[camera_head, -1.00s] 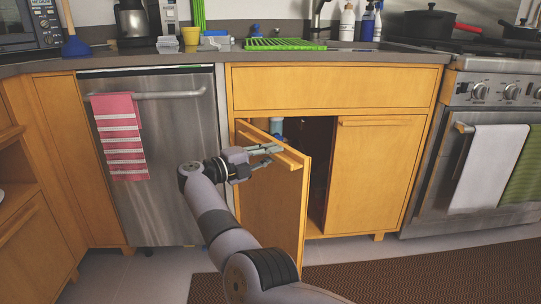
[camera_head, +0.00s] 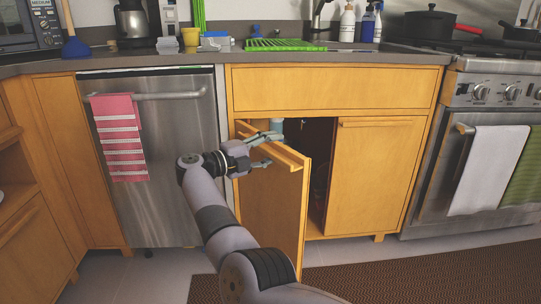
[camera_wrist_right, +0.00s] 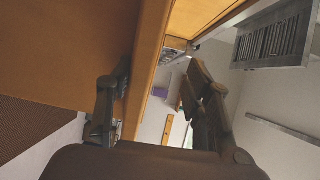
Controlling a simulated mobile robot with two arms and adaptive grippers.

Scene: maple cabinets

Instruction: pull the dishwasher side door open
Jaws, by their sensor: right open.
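The wooden cabinet door (camera_head: 275,205) just right of the dishwasher stands partly open, swung out from its left side, with a dark gap behind it. A handle bar (camera_head: 288,155) runs along its top. My right gripper (camera_head: 268,149) is open at the door's upper left, one finger near the top edge and the other lower in front. In the right wrist view, the door panel (camera_wrist_right: 65,45) lies at the left, with one finger in front of it and the other past its edge. I cannot tell whether either finger touches. My left gripper is out of view.
The steel dishwasher (camera_head: 165,200) with a striped pink towel (camera_head: 121,135) is shut at the left. The neighbouring cabinet door (camera_head: 372,175) is closed. The oven (camera_head: 490,150) with towels stands at the right. A brown mat (camera_head: 430,275) lies on the floor in front.

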